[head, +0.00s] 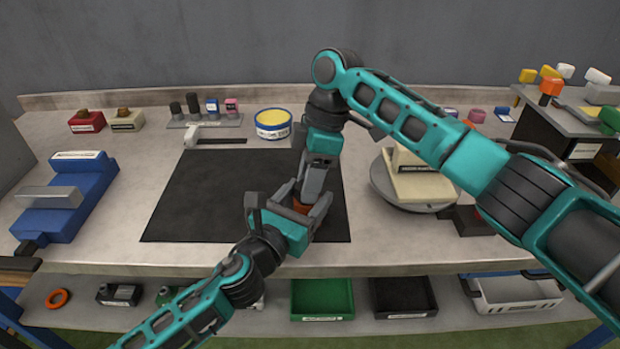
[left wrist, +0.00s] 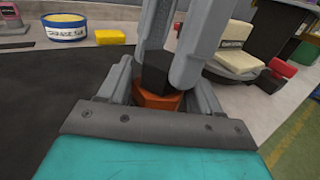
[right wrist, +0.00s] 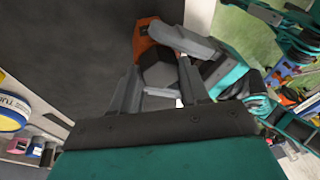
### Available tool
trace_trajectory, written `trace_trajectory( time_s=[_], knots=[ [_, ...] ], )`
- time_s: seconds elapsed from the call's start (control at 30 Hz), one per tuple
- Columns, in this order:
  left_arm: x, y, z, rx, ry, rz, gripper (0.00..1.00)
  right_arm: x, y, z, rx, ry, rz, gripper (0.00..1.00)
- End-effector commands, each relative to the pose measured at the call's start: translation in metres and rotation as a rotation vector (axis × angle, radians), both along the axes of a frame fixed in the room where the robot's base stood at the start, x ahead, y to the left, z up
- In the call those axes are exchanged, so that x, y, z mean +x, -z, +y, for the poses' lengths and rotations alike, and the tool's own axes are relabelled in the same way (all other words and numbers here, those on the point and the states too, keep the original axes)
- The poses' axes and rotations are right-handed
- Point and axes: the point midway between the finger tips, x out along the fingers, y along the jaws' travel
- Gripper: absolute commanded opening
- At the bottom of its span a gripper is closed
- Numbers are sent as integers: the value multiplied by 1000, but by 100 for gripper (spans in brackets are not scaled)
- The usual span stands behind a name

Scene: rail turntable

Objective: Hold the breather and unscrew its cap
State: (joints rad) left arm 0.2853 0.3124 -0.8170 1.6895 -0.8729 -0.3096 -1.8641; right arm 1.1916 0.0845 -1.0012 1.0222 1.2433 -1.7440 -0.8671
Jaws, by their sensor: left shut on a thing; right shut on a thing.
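The breather has an orange body (left wrist: 157,101) and a dark hexagonal cap (left wrist: 155,72). It is upright just above or on the black mat (head: 190,205); I cannot tell which. In the head view the orange body (head: 301,207) shows between the fingers. My left gripper (head: 296,205) comes in low from the front and is shut around the orange body. My right gripper (head: 312,185) points down from above and is shut on the cap. The right wrist view shows the cap (right wrist: 158,73) between its fingers, with the orange body (right wrist: 147,33) beyond. The fingers hide parts of both.
A round turntable (head: 385,187) with a cream block stands right of the mat. A blue fixture (head: 85,195) stands at the left, a yellow-topped tub (head: 273,123) behind. Green (head: 322,299) and black (head: 402,298) bins sit on the lower shelf. The mat's left part is clear.

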Motion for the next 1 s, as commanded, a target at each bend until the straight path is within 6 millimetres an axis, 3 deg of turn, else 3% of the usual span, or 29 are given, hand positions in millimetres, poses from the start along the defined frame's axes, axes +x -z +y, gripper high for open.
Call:
trace_trajectory(
  time_s=[0.27,0.7,1.0],
  knots=[
    [-2,0,-3,-6,13,1,9,-1,1,2,3,-37,-2,13],
    [-2,0,-4,-7,15,0,18,-1,1,6,1,-485,4,12],
    [-2,-1,-4,-5,15,-1,18,-3,2,7,5,-547,7,12]
  ],
)
